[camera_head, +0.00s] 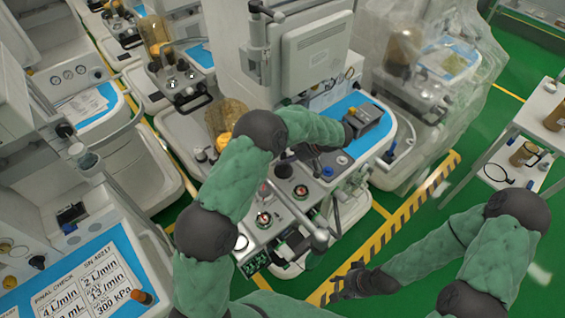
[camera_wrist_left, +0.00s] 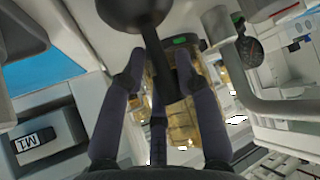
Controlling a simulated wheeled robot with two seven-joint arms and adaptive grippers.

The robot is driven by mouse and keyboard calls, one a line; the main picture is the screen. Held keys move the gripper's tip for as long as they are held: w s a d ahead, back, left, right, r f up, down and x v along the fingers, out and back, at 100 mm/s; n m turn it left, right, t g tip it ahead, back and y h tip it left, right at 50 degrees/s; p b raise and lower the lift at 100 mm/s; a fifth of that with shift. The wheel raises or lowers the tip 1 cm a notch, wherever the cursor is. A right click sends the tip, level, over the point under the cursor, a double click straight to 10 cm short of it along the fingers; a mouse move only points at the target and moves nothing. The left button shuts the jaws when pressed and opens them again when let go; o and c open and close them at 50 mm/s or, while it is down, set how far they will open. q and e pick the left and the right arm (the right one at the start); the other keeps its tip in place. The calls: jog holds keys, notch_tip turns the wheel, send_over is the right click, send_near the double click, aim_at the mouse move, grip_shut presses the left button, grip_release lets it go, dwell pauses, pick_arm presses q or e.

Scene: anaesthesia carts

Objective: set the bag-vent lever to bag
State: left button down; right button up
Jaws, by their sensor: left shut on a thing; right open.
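My right gripper (camera_head: 348,284) is open and empty, low over the floor at the bottom middle.
A gold-brown canister (camera_wrist_left: 183,125) is close behind the fingers. Other carts crowd the left. Green floor (camera_head: 425,225) is free at the right, before a white shelf (camera_head: 500,172).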

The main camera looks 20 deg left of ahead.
pick_arm(q)
jog(key=shift+s+d+y+b, duration=0.15)
jog(key=shift+d+y+b, duration=0.25)
jog(key=shift+b, duration=0.95)
jog(key=shift+a, duration=0.1)
jog(key=c, duration=0.8)
grip_release()
jog(key=shift+c, duration=0.2)
jog(key=v, duration=1.2)
jog(key=shift+s+f, duration=0.15)
